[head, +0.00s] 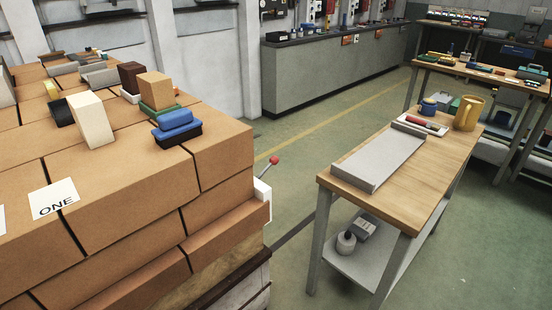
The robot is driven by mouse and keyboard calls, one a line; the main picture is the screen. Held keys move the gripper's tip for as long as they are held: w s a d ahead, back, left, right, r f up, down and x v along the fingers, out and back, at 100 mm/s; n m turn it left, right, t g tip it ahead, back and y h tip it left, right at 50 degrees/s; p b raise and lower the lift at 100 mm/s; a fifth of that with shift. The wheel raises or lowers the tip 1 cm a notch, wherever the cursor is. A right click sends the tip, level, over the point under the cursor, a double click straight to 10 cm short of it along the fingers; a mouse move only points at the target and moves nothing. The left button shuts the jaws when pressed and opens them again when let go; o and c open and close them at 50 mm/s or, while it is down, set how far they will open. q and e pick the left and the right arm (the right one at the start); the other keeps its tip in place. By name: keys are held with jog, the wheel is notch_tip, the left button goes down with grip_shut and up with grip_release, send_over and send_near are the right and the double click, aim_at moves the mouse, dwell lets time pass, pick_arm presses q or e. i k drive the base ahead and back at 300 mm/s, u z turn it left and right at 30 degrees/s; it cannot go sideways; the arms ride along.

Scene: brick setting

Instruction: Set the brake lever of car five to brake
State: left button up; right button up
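A lever with a red knob (274,160) stands at the right side of the brick-loaded car. Its thin rod rises from a white box (263,194) and leans up and to the right. The load of large orange-brown bricks (135,175) fills the left of the head view. A white card reading "ONE" (54,198) lies on top of it. No card reading five shows, and no marking for the lever's positions can be read. Neither of my grippers is in view.
Loose blocks and a blue-topped brush-like item (176,128) lie on the bricks. A wooden table (440,158) with a grey tray (378,158) and a yellow mug (468,113) stands at the right. Green floor (300,150) is open between load and table.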

aim_at(274, 160)
jog(key=u, duration=0.25)
jog(key=k, duration=0.7)
jog(key=u, duration=0.7)
jog(key=k, duration=0.65)
jog(key=z, duration=0.5)
jog(key=i, duration=0.65)
jog(key=z, duration=0.85)
jog(key=i, duration=0.85)
jog(key=u, duration=0.65)
jog(key=i, duration=0.55)
jog(key=u, duration=0.6)
